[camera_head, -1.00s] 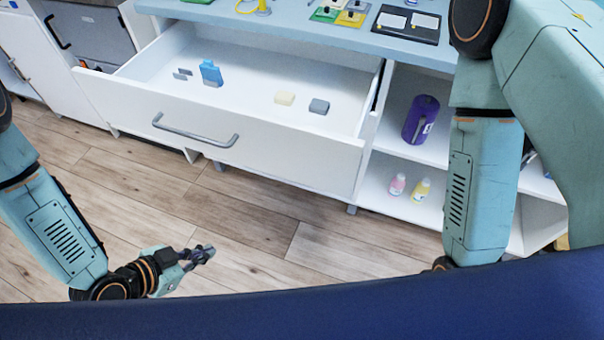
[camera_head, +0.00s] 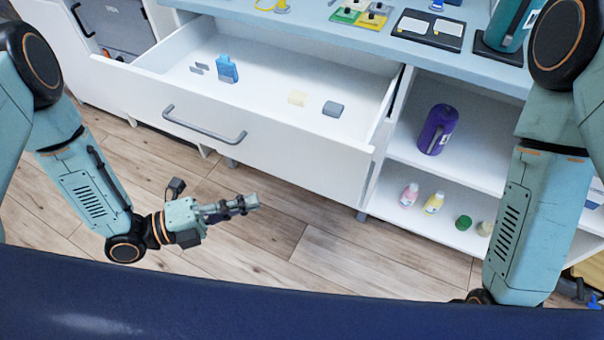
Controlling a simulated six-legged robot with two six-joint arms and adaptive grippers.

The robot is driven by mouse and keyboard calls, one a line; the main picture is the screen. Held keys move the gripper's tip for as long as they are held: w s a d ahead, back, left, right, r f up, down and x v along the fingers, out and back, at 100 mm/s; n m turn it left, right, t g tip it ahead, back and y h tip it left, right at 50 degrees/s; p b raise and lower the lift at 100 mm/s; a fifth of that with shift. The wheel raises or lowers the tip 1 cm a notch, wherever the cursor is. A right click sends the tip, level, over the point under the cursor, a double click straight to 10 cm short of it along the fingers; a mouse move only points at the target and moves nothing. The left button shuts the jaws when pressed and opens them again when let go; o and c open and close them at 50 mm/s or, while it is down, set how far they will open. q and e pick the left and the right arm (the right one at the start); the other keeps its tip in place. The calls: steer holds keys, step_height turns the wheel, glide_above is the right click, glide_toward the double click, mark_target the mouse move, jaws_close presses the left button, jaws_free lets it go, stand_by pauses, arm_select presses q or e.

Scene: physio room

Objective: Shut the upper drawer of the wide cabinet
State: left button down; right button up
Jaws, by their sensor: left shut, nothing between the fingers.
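The upper drawer (camera_head: 270,150) of the wide white cabinet is pulled well out, with its grey bar handle (camera_head: 203,127) on the front. Inside it lie a blue item (camera_head: 227,69), a cream block (camera_head: 298,98), a grey block (camera_head: 333,109) and small grey pieces (camera_head: 198,68). My left gripper (camera_head: 252,202) is shut and empty. It is in front of and below the drawer front in the picture, over the wood floor, apart from the drawer. My right arm comes down at the right, but its gripper is hidden behind the dark blue edge at the bottom.
The blue cabinet top (camera_head: 370,45) holds cards, a dark tray (camera_head: 429,30) and a teal bottle (camera_head: 508,22). Open shelves right of the drawer hold a purple bottle (camera_head: 437,130) and several small containers. Floor (camera_head: 265,245) before the drawer is clear.

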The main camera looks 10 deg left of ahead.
arm_select(q)
steer(key=b, duration=0.2)
glide_toward(319, 171)
steer(key=s+d, duration=0.1)
steer(key=d, duration=0.3)
steer(key=shift+w+d+r+b, duration=0.1)
steer(key=shift+w+d+b, duration=0.25)
steer(key=shift+w, duration=0.5)
steer(key=shift+w+d+r+b, duration=0.15)
steer(key=shift+w+d, duration=0.3)
steer(key=shift+w, duration=0.4)
steer(key=shift+f, duration=0.15)
